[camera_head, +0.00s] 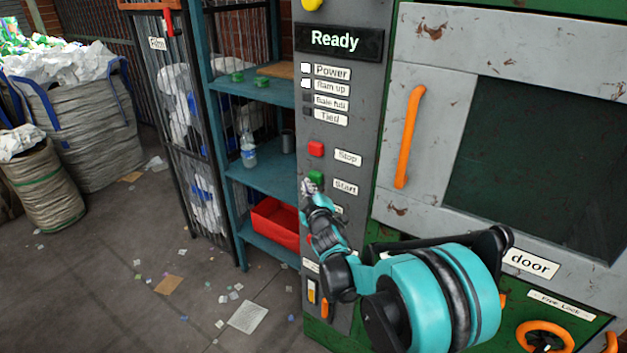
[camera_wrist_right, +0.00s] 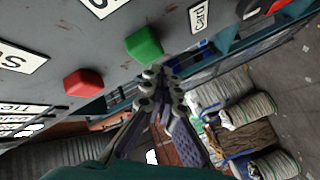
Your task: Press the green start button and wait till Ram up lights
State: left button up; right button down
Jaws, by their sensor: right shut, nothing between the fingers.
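The green start button (camera_head: 317,177) sits on the grey control panel (camera_head: 352,150), left of its Start label. It also shows in the wrist view (camera_wrist_right: 144,44). My right gripper (camera_head: 307,185) is shut and empty, its tips right at the lower left edge of the button. In the wrist view the closed fingertips (camera_wrist_right: 152,72) are just below the button; I cannot tell whether they touch it. The Ram up lamp (camera_head: 306,83) is lit white, as is the Power lamp (camera_head: 306,67). The lamps below are dark. The display (camera_head: 334,41) reads "Ready". My left gripper is not in view.
A red stop button (camera_head: 316,149) is just above the green one. The machine door (camera_head: 440,50) with its orange handle (camera_head: 409,137) is to the right. A teal shelf (camera_head: 262,179) with a bottle and red bin stands left of the panel. Full sacks (camera_head: 85,130) stand far left.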

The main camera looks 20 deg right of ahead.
jog(key=shift+w+d, duration=0.25)
jog(key=shift+d, duration=0.1)
